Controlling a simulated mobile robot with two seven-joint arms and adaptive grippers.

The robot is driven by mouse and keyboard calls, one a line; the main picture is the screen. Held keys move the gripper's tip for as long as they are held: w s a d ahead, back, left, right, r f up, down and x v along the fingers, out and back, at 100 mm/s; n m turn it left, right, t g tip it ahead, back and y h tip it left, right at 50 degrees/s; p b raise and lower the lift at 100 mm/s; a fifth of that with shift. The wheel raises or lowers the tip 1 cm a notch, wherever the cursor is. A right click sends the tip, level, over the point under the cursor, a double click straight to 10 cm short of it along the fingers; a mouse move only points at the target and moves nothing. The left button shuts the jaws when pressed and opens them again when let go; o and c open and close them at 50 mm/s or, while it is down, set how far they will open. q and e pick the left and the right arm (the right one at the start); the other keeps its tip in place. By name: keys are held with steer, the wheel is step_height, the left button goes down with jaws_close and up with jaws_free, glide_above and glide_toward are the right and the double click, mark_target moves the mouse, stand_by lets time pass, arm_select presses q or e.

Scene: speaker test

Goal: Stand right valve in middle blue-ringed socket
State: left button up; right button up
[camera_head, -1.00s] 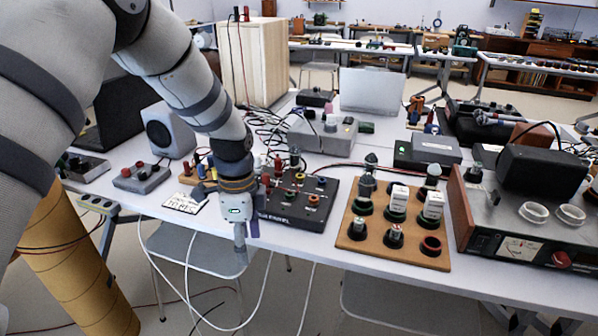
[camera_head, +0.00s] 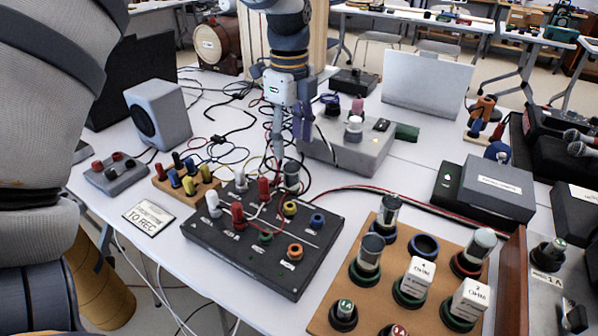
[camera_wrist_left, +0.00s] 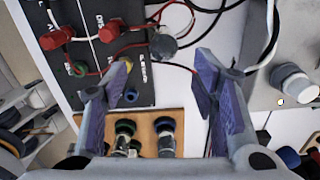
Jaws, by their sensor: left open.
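A wooden socket board (camera_head: 392,300) lies at the front right of the head view. On it are an empty blue-ringed socket (camera_head: 424,247) in the back middle, a glass valve (camera_head: 480,243) on the right, and two more glass valves at its left (camera_head: 370,250) and back left (camera_head: 388,209). Another grey-glass valve (camera_head: 291,175) stands at the black panel's back edge; it shows from above in the wrist view (camera_wrist_left: 163,46). My left gripper (camera_head: 290,138) is open, pointing down, empty, above and behind the panel near this valve. Its fingers (camera_wrist_left: 163,82) are wide apart. My right gripper is not in view.
The black panel (camera_head: 225,245) carries several plugs and cables. A dark box (camera_head: 484,190) stands behind the board.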

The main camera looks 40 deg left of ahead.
mark_target(292, 161)
arm_select(q)
steer(key=f, duration=0.8)
steer(key=shift+w+a+f, duration=0.1)
steer(key=shift+w, duration=0.2)
jaws_close()
